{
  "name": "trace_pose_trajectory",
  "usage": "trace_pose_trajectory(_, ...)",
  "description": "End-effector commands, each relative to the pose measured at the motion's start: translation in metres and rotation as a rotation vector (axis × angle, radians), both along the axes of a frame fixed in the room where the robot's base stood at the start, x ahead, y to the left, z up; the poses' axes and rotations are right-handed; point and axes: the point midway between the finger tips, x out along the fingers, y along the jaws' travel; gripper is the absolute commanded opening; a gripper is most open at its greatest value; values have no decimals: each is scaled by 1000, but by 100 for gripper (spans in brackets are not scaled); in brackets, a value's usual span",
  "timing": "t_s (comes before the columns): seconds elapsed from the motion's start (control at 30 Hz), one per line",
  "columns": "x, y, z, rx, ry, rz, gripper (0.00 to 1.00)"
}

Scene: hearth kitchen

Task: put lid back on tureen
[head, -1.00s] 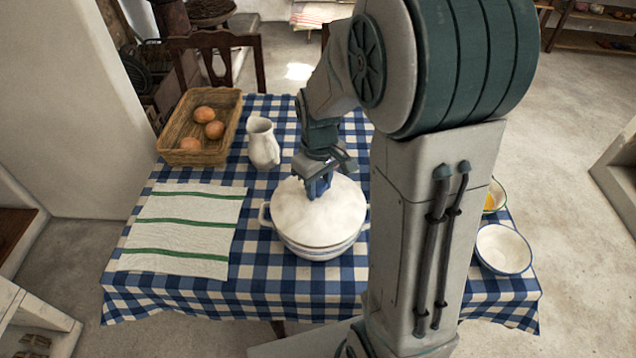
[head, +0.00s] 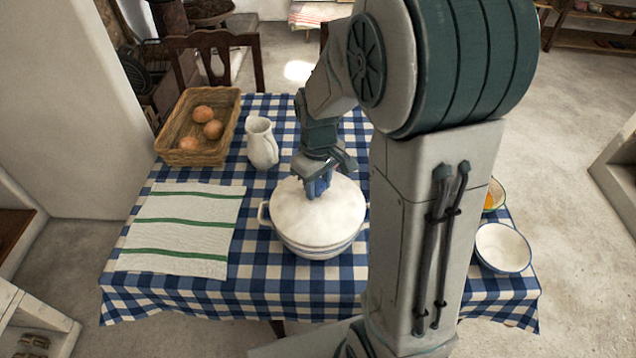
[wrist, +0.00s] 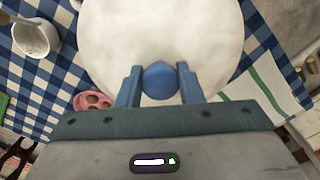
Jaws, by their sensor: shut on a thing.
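The white tureen (head: 318,249) stands on the checked table, with a side handle showing at its left. The white domed lid (head: 318,212) sits over its mouth; from the head view it looks level on the rim, though I cannot tell whether it is fully seated. My gripper (head: 317,186) is above the middle of the lid. In the wrist view its two blue fingers (wrist: 160,84) are shut on the lid's round blue knob (wrist: 160,80), one on each side. The wrist view shows the lid (wrist: 160,35) filling the top middle.
A white jug (head: 262,145) and a basket (head: 168,127) with brown eggs or rolls stand behind left. A green-striped cloth (head: 185,222) lies left. A white bowl (head: 503,248) and a bowl with something yellow (head: 494,195) stand right, beyond my arm.

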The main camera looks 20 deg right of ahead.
Motion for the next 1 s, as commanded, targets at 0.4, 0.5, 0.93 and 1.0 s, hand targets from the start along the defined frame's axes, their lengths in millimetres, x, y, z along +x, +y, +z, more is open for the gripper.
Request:
trace_pose_trajectory(0.4, 0, 0, -5, 0, -1, 0, 0)
trace_pose_trajectory(0.5, 0, 0, -7, 0, -1, 0, 0)
trace_pose_trajectory(0.93, 0, 0, -8, 0, -1, 0, 0)
trace_pose_trajectory(1.0, 0, 0, -8, 0, -1, 0, 0)
